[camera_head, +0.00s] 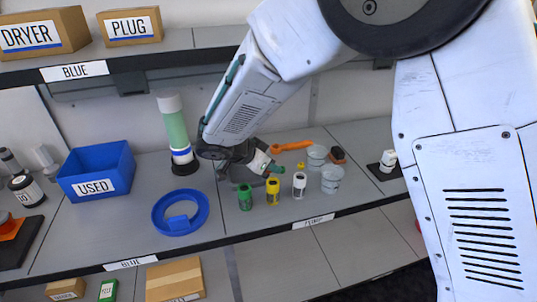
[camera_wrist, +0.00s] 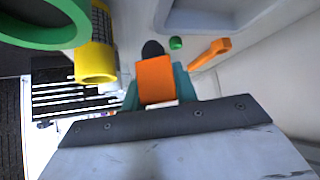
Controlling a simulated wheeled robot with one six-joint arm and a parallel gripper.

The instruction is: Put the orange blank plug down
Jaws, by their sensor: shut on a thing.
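The orange blank plug (camera_wrist: 156,80) shows as an orange block between the two teal fingers of my gripper (camera_wrist: 158,92) in the wrist view. My gripper is shut on it. A dark rounded part shows just beyond the plug. In the head view my gripper (camera_head: 270,168) is low over the right part of the grey shelf (camera_head: 225,232), behind a row of small bottles. I cannot make out the plug there, and I cannot tell whether it touches the shelf.
Green (camera_head: 245,198), yellow (camera_head: 273,191) and white (camera_head: 299,185) bottles stand in front of my gripper. Clear cups (camera_head: 331,180) and an orange tool (camera_head: 292,146) are to the right and behind. A blue ring (camera_head: 180,228), green-white cylinder (camera_head: 174,128) and blue USED bin (camera_head: 94,170) are left.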

